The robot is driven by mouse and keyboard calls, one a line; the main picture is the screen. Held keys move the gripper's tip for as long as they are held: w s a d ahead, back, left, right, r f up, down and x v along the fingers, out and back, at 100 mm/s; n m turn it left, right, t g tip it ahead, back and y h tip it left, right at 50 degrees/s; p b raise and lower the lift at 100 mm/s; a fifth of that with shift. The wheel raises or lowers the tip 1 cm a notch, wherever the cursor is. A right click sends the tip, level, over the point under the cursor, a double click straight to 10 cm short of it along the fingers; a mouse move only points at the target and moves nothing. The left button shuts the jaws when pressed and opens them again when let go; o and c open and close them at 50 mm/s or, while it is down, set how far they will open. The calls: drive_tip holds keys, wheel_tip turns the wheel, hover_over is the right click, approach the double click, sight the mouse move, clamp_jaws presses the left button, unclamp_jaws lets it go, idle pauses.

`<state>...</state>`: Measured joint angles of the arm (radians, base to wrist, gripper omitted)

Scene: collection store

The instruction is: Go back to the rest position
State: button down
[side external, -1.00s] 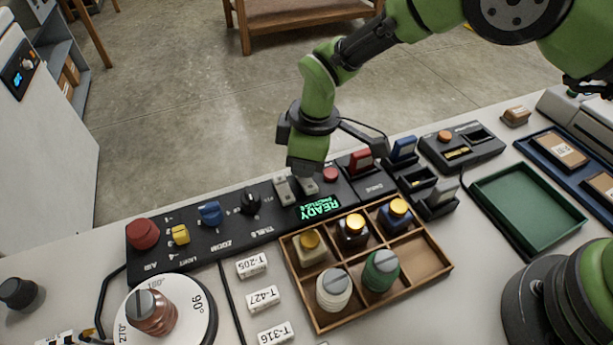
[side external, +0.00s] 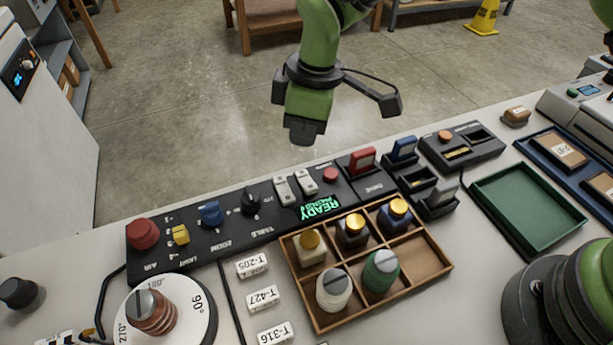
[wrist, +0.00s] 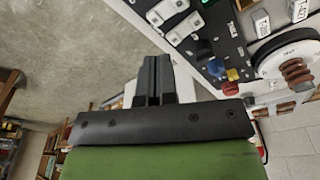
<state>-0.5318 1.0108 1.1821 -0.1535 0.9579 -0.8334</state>
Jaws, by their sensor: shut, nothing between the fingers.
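My gripper (side external: 306,137) hangs in the air above the back edge of the control panel (side external: 262,226), clear of everything. Its fingers (wrist: 156,80) are side by side in the wrist view, shut with nothing between them. The panel carries a red button, a yellow switch, a blue knob, a black knob, two pale rocker switches and a lit green display (side external: 319,208) that reads READY. The panel also shows at the upper right of the wrist view (wrist: 212,45).
A wooden compartment tray (side external: 421,287) holds several bottles. A turntable (side external: 190,333) with a ribbed brown object stands front left, beside white labels (side external: 263,299). A green tray (side external: 530,222) and card holders (side external: 438,200) are to the right. The air above the panel is free.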

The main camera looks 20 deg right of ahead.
idle(0.4)
drive_tip(key=s+d+r+m+t, duration=0.1)
drive_tip(key=s+d+r+m, duration=0.25)
drive_tip(key=d+r, duration=0.4)
drive_tip(key=s+d+r+m+t, duration=0.2)
drive_tip(key=d+r+m, duration=0.2)
drive_tip(key=r, duration=0.7)
drive_tip(key=s+d+r+m+t, duration=0.1)
drive_tip(key=s+d+m, duration=0.3)
drive_tip(key=s, duration=0.4)
drive_tip(key=s+d+r+m+t, duration=0.1)
drive_tip(key=s+d+m, duration=0.3)
drive_tip(key=s, duration=0.4)
drive_tip(key=shift+s+d+m+t, duration=0.35)
drive_tip(key=shift+s+t, duration=0.05)
drive_tip(key=shift+t, duration=0.2)
